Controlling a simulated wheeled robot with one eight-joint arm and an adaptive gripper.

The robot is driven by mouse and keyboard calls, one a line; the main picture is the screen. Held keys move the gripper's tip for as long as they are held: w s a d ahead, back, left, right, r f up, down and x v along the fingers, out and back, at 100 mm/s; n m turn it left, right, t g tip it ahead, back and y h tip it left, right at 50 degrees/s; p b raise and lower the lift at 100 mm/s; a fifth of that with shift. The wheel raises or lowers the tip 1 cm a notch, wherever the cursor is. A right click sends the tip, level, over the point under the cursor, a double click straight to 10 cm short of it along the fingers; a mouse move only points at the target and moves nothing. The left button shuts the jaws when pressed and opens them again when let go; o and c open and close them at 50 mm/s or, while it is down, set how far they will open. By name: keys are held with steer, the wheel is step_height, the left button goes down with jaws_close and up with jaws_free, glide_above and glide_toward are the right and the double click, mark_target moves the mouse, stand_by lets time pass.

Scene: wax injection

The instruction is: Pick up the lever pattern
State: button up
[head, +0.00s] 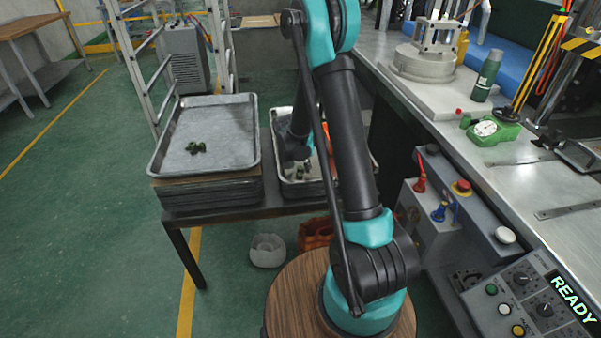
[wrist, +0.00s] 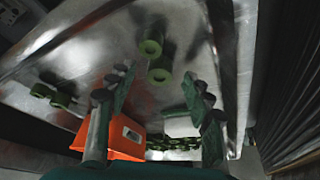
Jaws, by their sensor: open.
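In the wrist view, a green piece with round, hollow ends (wrist: 151,48) lies in a metal tray (wrist: 95,45), ahead of and between my fingers. A second round green end (wrist: 159,76) shows just below it. I cannot tell whether the two are one lever pattern or separate parts. My gripper (wrist: 157,88) is open, its fingers on either side of the lower green end, with nothing visibly held. In the head view, my gripper is down over the right tray (head: 287,190), mostly hidden by my arm.
An orange box (wrist: 125,140) and a white block (wrist: 181,126) lie near my fingers. More green parts (wrist: 60,98) lie to the left in the wrist view. The workbench (head: 530,175) stands at right.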

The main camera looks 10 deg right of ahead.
steer(key=shift+w+d+f, duration=0.1)
steer(key=shift+f, duration=0.25)
steer(key=c, duration=1.1)
steer(key=shift+o, duration=0.2)
steer(key=shift+r, duration=0.1)
